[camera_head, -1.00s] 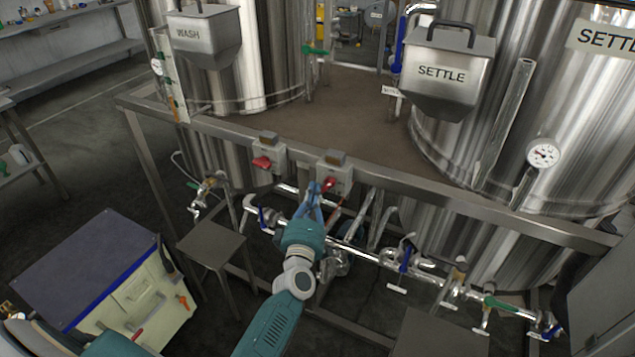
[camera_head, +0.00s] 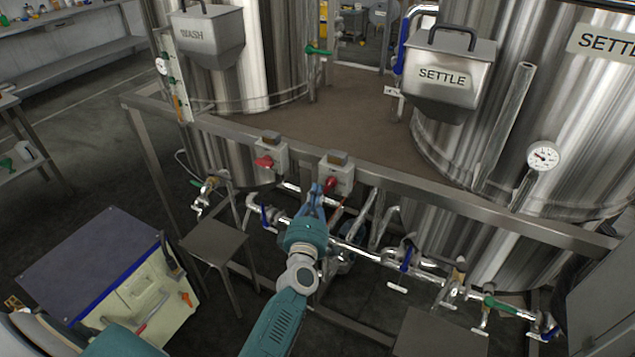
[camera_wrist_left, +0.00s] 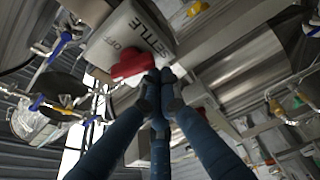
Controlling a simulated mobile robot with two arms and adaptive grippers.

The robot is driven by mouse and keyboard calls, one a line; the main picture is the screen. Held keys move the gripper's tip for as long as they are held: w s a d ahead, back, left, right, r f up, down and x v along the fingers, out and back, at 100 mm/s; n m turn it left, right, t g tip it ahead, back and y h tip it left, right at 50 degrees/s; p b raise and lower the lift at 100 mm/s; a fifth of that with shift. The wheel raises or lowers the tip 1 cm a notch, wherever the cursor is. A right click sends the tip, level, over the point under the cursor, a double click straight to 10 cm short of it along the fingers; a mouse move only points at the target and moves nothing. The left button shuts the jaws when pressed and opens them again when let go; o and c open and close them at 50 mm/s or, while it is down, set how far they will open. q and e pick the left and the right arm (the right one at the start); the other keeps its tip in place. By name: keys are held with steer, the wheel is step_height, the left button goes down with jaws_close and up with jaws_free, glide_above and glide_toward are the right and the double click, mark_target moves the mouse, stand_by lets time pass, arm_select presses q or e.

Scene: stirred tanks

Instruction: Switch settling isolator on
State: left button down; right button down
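The settling isolator (camera_head: 337,172) is a grey box on the frame rail below the SETTLE hopper. Its red handle (camera_head: 330,183) is on the front. In the left wrist view the box (camera_wrist_left: 122,32) reads SETTLE and OFF, and the red handle (camera_wrist_left: 132,65) lies across it beside the OFF mark. My left gripper (camera_head: 317,188) has its blue fingers pointing up at the handle. In the left wrist view the fingertips (camera_wrist_left: 161,76) are together, just beside the handle's end. Whether they touch it is unclear. Nothing shows between them. My right gripper is not in view.
A similar box with a red handle (camera_head: 264,162) sits left on the same rail (camera_head: 400,188). Pipes with blue-handled valves (camera_head: 406,259) run below. A small stool (camera_head: 213,241) and a blue-topped cabinet (camera_head: 95,262) stand at left. Large steel tanks stand behind.

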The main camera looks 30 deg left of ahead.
arm_select(q)
steer(key=shift+d+f+n, duration=0.1)
steer(key=shift+d+n, duration=0.05)
steer(key=shift+n, duration=0.15)
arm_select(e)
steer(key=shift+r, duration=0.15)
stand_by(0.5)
